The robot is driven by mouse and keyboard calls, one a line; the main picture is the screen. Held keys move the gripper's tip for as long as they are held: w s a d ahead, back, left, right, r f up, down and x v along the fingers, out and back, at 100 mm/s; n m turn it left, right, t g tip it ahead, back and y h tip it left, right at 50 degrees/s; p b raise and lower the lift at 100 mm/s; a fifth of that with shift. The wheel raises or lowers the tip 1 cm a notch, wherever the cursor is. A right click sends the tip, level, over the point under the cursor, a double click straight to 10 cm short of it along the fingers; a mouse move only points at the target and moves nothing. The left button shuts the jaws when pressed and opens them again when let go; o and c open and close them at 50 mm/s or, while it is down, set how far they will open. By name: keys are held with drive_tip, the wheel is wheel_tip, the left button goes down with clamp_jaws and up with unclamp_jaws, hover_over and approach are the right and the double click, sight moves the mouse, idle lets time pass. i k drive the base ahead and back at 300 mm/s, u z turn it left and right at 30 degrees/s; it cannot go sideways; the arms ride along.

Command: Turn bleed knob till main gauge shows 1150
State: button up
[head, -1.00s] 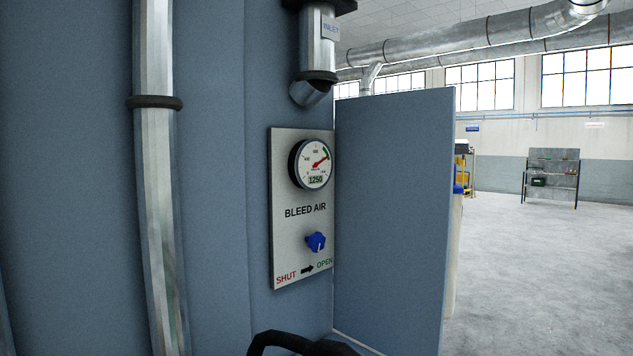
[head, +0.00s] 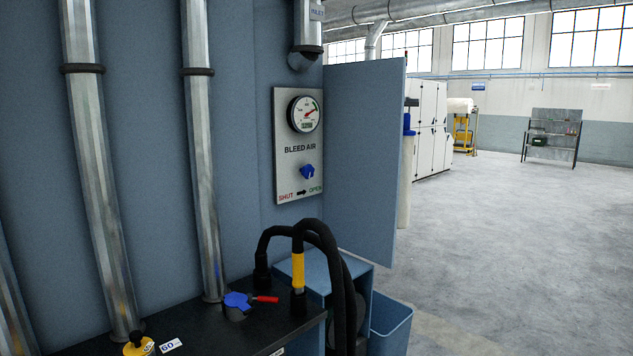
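The bleed knob (head: 307,172) is blue and sits on a light panel (head: 285,130) marked BLEED AIR, above the words SHUT and OPEN with an arrow pointing from SHUT to OPEN. The round gauge (head: 304,114) is above it, with a red needle pointing to the upper right and a green band near the right of its dial. Its small digital readout is too small to read now; it read 1250 a second ago. My gripper is not in view.
A blue partition (head: 362,155) stands out right of the panel. Below, a black bench (head: 240,335) carries black hoses (head: 325,240), a blue valve with a red handle (head: 238,302) and a yellow knob (head: 138,346). A blue bin (head: 390,325) stands beside it. The floor at right is clear.

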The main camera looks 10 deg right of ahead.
sight(307, 171)
drive_tip(key=z, duration=0.95)
drive_tip(key=i, duration=1.8)
drive_tip(key=u, duration=0.85)
